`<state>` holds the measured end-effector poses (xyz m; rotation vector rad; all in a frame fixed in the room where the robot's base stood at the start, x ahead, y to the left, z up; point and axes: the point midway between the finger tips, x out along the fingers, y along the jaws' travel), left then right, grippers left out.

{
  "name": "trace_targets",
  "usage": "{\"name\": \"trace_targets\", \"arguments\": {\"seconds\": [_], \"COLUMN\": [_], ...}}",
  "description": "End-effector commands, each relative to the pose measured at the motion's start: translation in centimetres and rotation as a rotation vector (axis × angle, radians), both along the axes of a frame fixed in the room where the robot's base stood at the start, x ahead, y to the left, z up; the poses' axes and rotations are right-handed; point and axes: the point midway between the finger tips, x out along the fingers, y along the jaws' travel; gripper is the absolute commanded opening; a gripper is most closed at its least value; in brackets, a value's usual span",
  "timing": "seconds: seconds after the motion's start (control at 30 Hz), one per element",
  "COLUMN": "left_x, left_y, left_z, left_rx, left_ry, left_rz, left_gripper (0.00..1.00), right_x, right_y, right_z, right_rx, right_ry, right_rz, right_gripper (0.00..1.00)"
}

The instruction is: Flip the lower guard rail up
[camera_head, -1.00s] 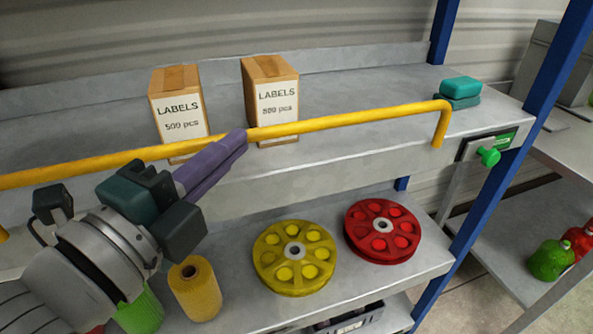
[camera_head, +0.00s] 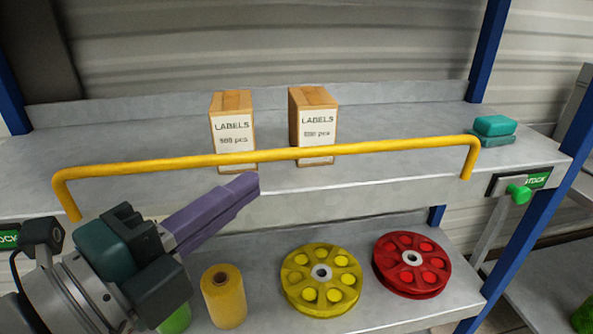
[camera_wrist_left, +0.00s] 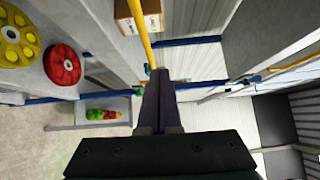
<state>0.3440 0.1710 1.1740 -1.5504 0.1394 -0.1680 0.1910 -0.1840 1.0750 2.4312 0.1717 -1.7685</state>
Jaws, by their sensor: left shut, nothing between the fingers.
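A yellow guard rail (camera_head: 360,149) spans the front of the upper grey shelf in the head view, standing above its edge, with its bent ends coming down at left and right. It also shows in the left wrist view (camera_wrist_left: 141,35), running up from near the fingertips. My left gripper (camera_head: 252,184) is shut and empty, its purple fingers just below the rail's middle and apart from it in the head view. The fingers also show in the left wrist view (camera_wrist_left: 158,78). A green knob (camera_head: 519,194) sits by a green label at the shelf's right end. My right gripper is out of view.
Two label boxes (camera_head: 232,140) (camera_head: 316,130) and teal blocks (camera_head: 494,125) stand on the upper shelf. Below are a yellow spool (camera_head: 224,300), a yellow wheel (camera_head: 321,279) and a red wheel (camera_head: 411,265). Blue posts (camera_head: 487,55) frame the rack.

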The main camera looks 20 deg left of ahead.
Motion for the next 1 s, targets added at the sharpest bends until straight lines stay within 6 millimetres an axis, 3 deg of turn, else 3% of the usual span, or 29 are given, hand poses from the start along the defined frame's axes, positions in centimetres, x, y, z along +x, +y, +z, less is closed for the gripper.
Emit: {"name": "trace_targets", "arguments": {"seconds": [0.1,0.3,1.0], "left_x": [-2.1,-3.9,-3.8], "left_y": [0.4,0.8,1.5], "left_z": [0.1,0.4,0.2], "left_rx": [0.001,0.000,-0.056], "left_ry": [0.004,0.002,0.050], "left_rz": [0.000,0.001,0.040], "left_gripper": [0.00,0.00,0.00], "right_x": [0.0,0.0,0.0], "right_y": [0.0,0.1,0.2], "right_z": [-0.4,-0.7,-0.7], "right_rx": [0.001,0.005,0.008], "right_ry": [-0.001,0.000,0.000], "right_rz": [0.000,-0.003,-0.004], "right_gripper": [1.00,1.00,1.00]}}
